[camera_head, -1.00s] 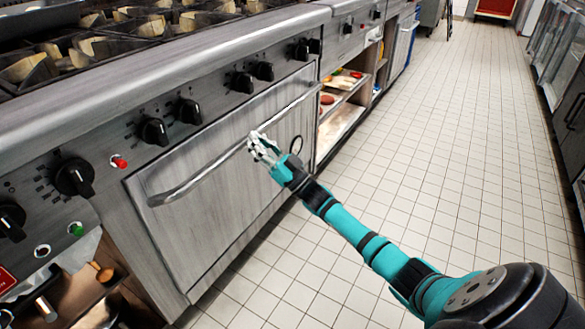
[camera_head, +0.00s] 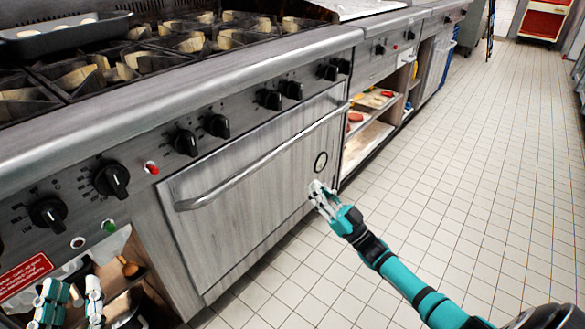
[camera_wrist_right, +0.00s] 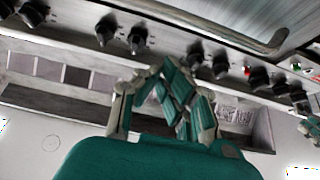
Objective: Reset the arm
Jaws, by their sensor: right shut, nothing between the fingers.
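My right arm, teal and black, reaches in from the lower right in the head view. Its gripper (camera_head: 318,190) is shut and empty, in front of the lower right part of the oven door (camera_head: 245,195), below the handle (camera_head: 260,160). Whether it touches the door cannot be told. The right gripper (camera_wrist_right: 165,90) also shows in the right wrist view, with nothing held. My left gripper (camera_head: 72,298) shows at the bottom left of the head view, its two fingers apart and nothing visible between them. The rest of the left arm is out of frame.
The steel stove has black knobs (camera_head: 112,180) along its front and a dark tray (camera_head: 65,35) on top. Open shelves with food (camera_head: 368,120) stand beyond the oven. The tiled floor (camera_head: 460,170) on the right is clear.

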